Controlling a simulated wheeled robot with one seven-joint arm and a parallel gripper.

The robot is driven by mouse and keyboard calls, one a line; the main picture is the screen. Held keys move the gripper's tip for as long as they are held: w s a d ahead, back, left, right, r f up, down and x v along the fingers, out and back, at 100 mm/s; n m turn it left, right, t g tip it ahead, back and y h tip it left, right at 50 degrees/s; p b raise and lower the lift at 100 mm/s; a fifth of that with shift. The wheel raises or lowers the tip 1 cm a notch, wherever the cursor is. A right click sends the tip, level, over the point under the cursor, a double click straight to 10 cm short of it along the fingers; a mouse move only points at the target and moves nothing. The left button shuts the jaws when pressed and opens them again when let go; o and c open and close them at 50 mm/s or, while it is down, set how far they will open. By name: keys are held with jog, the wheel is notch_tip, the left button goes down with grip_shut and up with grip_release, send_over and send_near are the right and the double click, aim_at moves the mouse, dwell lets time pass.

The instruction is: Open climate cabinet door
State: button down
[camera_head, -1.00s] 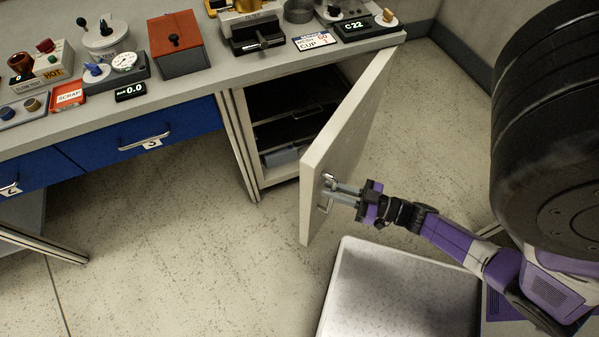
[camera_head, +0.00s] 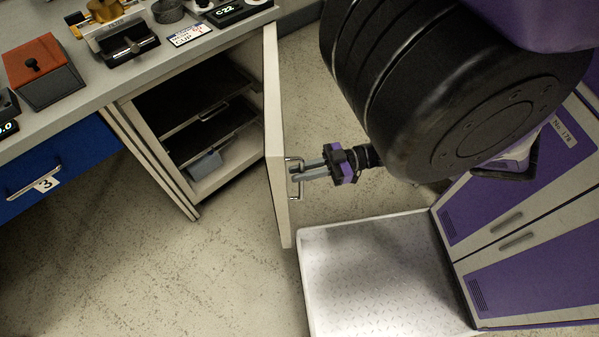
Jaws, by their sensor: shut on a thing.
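The climate cabinet (camera_head: 197,209) stands under the right end of the workbench. Its pale door (camera_head: 275,138) is swung wide open and is seen nearly edge-on, hinged at the right side of the opening. Dark shelves (camera_head: 205,118) and a grey-blue item (camera_head: 205,164) show inside. My gripper (camera_head: 298,173) is on the door's outer side, with its fingers shut on the metal door handle (camera_head: 295,190). A large dark arm joint hides part of my arm.
A blue drawer marked 3 (camera_head: 62,172) is at the left. A white tray-like platform (camera_head: 380,265) lies below my gripper. The bench top (camera_head: 105,78) carries an orange box (camera_head: 35,70) and a C-22 display (camera_head: 232,14). The floor before the cabinet is clear.

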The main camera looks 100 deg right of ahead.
jog(key=c, duration=1.4)
grip_release()
jog(key=shift+s, duration=0.1)
jog(key=s+d+b, duration=0.1)
jog(key=s, duration=0.6)
jog(key=shift+s, duration=0.3)
jog(key=shift+c, duration=0.3)
